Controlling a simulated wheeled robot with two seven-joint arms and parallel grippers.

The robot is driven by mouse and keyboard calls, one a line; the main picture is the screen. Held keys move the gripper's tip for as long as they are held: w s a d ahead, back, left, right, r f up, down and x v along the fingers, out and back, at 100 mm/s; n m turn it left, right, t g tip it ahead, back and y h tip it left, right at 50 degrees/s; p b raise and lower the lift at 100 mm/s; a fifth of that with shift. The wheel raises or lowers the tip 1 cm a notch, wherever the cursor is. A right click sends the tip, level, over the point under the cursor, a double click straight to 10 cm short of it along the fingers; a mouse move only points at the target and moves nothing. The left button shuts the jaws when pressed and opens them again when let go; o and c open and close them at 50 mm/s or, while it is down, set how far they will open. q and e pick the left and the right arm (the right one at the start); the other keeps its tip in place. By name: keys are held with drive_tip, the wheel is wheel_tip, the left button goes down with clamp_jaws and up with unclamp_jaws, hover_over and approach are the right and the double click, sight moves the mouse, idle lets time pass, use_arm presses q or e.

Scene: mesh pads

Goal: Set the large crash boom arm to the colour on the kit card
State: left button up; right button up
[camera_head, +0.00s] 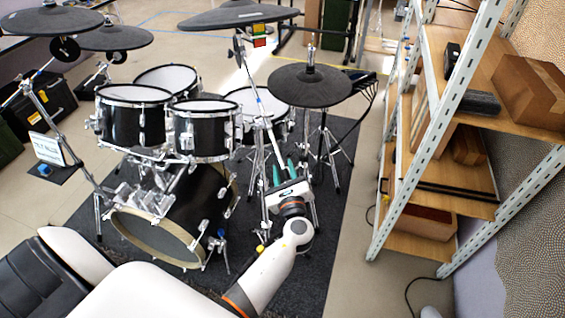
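The large crash (240,14) is a dark cymbal pad at the top middle. Its silver boom arm (247,62) slopes down to the right from under it, with a blue mark partway along. My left gripper (284,172) has two teal fingers, apart, near the lower part of the silver stand; I see nothing held between them. A small white card (48,149) with dark print, too small to read, stands at the left and may be the kit card. My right gripper is not in view.
Black drums (133,115) and a bass drum (160,235) stand left of my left gripper. Another cymbal pad (309,87) is just beyond it. A wooden shelf rack (436,190) stands at the right. The dark mat (320,235) has free room beside the rack.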

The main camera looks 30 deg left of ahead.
use_arm(q)
drive_tip(key=shift+x, duration=1.25)
clamp_jaws()
